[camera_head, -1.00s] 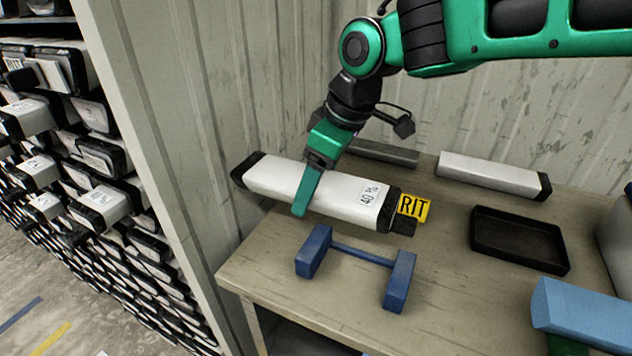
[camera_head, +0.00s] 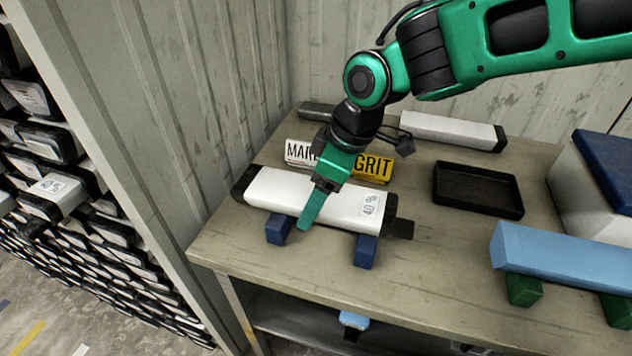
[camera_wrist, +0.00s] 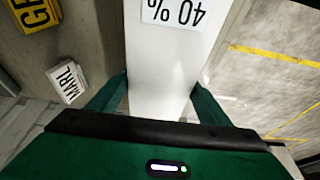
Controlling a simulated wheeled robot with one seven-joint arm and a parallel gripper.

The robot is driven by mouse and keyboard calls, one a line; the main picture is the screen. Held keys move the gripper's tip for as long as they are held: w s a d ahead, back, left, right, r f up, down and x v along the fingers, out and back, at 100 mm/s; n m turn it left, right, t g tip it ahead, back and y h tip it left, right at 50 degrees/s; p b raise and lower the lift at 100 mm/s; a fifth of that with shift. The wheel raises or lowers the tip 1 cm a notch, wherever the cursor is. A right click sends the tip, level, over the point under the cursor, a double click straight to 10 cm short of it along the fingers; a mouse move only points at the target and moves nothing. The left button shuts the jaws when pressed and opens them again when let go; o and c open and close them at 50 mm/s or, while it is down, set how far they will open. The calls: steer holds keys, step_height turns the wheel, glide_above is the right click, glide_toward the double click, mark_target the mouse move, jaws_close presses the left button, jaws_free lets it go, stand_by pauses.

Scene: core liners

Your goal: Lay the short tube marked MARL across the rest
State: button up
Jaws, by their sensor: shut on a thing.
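A white tube (camera_head: 335,200) with black end caps and a "40 %" label lies level in my gripper (camera_head: 312,208). It also shows in the wrist view (camera_wrist: 160,62) between both fingers. My gripper is shut on the tube around its middle. The blue rest (camera_head: 367,251) is directly below, its two posts showing under the tube's near side. The tube hides the post tops and crossbar; I cannot tell whether it touches them. A white MARL sign (camera_head: 301,153) stands behind the tube, partly hidden by my gripper; no MARL mark shows on the tube itself.
A yellow GRIT sign (camera_head: 374,166) stands beside the MARL sign. Another white tube (camera_head: 450,130) lies at the back. A black tray (camera_head: 478,190) is right of the rest. A light-blue tube (camera_head: 570,262) lies on green supports. A full rack (camera_head: 60,200) stands left.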

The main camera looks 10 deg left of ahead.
mark_target(337, 197)
steer(key=shift+f, duration=0.3)
steer(key=shift+f, duration=0.2)
steer(key=o, duration=2)
steer(key=shift+r, duration=0.3)
steer(key=v, duration=1.1)
steer(key=shift+d+r, duration=0.15)
steer(key=shift+r, duration=0.2)
